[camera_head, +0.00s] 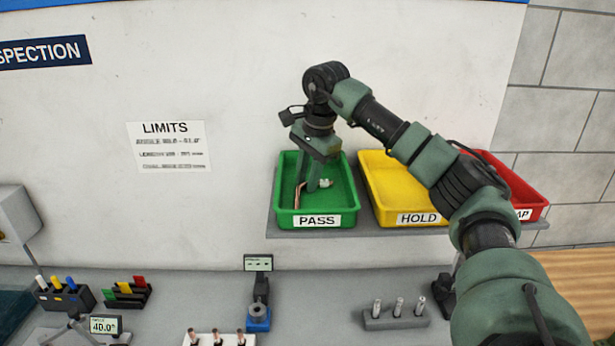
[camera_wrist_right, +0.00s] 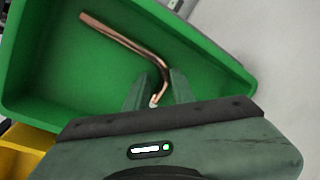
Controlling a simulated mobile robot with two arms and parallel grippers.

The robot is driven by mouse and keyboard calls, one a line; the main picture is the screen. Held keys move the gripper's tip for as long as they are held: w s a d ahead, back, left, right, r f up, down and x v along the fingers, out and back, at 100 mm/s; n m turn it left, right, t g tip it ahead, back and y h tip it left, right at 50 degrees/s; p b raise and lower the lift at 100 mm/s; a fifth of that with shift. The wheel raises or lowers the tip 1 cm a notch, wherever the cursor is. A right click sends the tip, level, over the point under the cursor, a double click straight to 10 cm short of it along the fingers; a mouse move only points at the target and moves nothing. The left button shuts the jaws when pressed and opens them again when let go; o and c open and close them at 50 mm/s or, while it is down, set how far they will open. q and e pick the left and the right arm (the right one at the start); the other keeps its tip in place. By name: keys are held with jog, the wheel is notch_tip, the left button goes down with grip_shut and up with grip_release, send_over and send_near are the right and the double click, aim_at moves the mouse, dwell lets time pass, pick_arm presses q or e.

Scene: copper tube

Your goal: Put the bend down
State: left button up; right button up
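The bent copper tube (camera_wrist_right: 125,37) lies in the green PASS tray, its long straight leg reaching to the upper left in the right wrist view. In the head view, a short copper piece (camera_head: 298,194) of it shows inside the tray (camera_head: 283,190). My right gripper (camera_wrist_right: 160,71) points down into this tray. Its fingers stand apart on both sides of the tube's short end, with a gap showing around it. In the head view, the right gripper (camera_head: 307,187) is above the tray floor. My left gripper is not in view.
The yellow HOLD tray (camera_head: 372,170) and a red tray (camera_head: 530,192) stand to the right on the same shelf (camera_head: 345,227). A wall is close behind. On the bench below are a blue-based gauge (camera_head: 258,318), a grey pin block (camera_head: 395,320) and a white rack (camera_head: 235,339).

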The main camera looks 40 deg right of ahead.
jog(key=shift+r, duration=0.1)
